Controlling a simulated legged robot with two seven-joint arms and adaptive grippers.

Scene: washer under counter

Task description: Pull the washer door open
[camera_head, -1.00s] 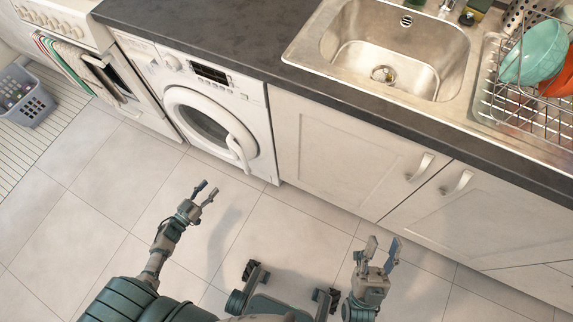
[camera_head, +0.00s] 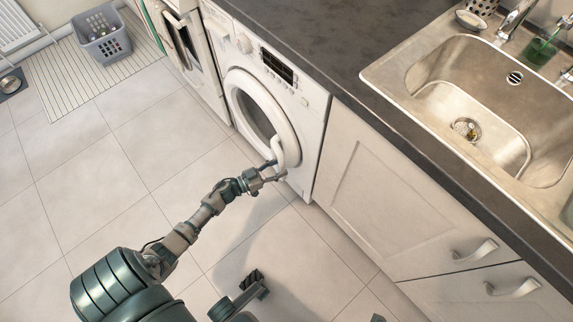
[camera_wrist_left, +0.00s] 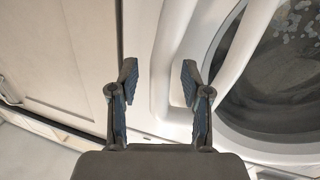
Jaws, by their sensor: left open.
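The white washer (camera_head: 302,118) stands under the counter with its round door (camera_head: 236,92) shut. The door's curved white handle (camera_head: 283,145) is on the door's right side in the head view. My left gripper (camera_head: 279,169) is open at the lower part of the handle. In the left wrist view, my left gripper (camera_wrist_left: 160,80) has its two fingers apart, with the white handle (camera_wrist_left: 172,40) between them. Whether the fingers touch it I cannot tell. A small dark tip at the head view's bottom edge may be my right gripper; its jaws cannot be made out.
A dark counter (camera_head: 320,60) runs above the washer, with a sink (camera_head: 440,85) to the right. A cabinet (camera_head: 385,205) adjoins the washer's right side. An oven (camera_head: 190,50) is to its left. A laundry basket (camera_head: 103,45) stands far left.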

